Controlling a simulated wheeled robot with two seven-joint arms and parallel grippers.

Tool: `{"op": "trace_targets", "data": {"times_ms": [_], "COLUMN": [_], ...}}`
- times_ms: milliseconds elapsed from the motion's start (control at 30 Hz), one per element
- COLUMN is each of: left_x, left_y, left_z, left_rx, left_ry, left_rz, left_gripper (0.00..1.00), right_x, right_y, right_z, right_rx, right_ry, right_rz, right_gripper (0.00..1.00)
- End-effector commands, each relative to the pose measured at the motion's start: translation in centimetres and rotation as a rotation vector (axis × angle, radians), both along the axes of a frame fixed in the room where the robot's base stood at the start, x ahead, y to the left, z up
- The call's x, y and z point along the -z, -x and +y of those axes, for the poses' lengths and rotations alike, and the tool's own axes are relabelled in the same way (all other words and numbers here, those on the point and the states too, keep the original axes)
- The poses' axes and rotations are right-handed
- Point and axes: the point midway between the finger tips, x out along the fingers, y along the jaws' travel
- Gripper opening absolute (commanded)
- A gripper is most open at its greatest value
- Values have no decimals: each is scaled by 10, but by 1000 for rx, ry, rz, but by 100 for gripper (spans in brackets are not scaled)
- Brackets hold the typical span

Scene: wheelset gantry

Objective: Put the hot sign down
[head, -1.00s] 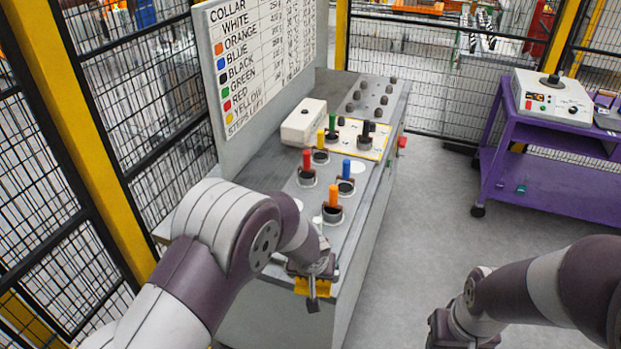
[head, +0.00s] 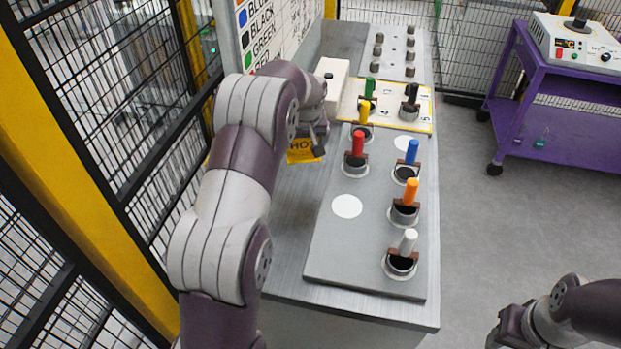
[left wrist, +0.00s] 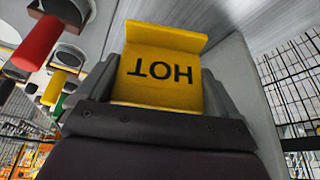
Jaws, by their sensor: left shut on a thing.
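The yellow hot sign (head: 303,152) hangs from my left gripper (head: 318,140) over the left part of the bench top, left of the red-handled collar. In the left wrist view the sign (left wrist: 165,70) sits between the two dark fingers (left wrist: 160,95), its HOT lettering upside down. The left gripper is shut on it. I cannot tell whether the sign touches the bench. My right gripper (head: 510,328) is at the lower right over the floor, away from the bench; its fingers are too unclear to judge.
A grey board (head: 330,245) holds collars with red (head: 358,145), blue, orange and white handles. A white box (head: 332,78) and a yellow-edged plate (head: 424,122) stand behind. A purple cart (head: 560,130) is at the right. The bench strip (head: 290,215) left of the board is bare.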

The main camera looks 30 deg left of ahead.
Motion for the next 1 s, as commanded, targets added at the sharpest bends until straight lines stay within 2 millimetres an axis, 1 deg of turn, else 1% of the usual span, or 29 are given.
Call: {"op": "trace_targets", "data": {"times_ms": [33, 67, 100, 200, 300, 433, 533, 600, 800, 933, 967, 1000], "left_x": [3, 6, 13, 37, 54, 70, 89, 98, 99, 104, 103, 102], "left_y": [0, 1, 1, 2, 1, 1, 2, 1, 1, 1, 1, 1], "left_z": [7, 10, 12, 12, 12, 12, 11, 11, 11, 11, 11, 11], "left_rx": [-14, -18, -22, -23, -20, -20, -20, -20, -20, -20, -20, -20], "left_ry": [3, 4, 5, 7, 5, 4, 5, 5, 5, 5, 5, 5], "left_rz": [-1, 0, 3, 5, 2, 2, 3, 1, -1, -1, -1, -1], "left_gripper": [64, 64, 64, 64, 64, 64, 64, 64, 64, 64, 100, 100], "right_x": [3, 3, 1, -3, -5, -6, -8, -9, -8, -3, -4, -5], "right_y": [0, 0, 0, 0, 0, 0, 0, 0, 0, 0, 0, 0], "right_z": [0, 0, 0, 0, 0, 0, 0, 0, 0, 0, 0, 0], "right_rx": [0, 0, 0, 0, 0, 0, 0, 0, 0, 0, 0, 0], "right_ry": [0, 0, 0, 0, 0, 0, 0, 0, 0, 0, 0, 0], "right_rz": [0, 0, 0, 0, 0, 0, 0, 0, 0, 0, 0, 0], "right_gripper": [43, 43, 43, 43, 43, 43, 43, 43, 43, 43, 43, 43]}}
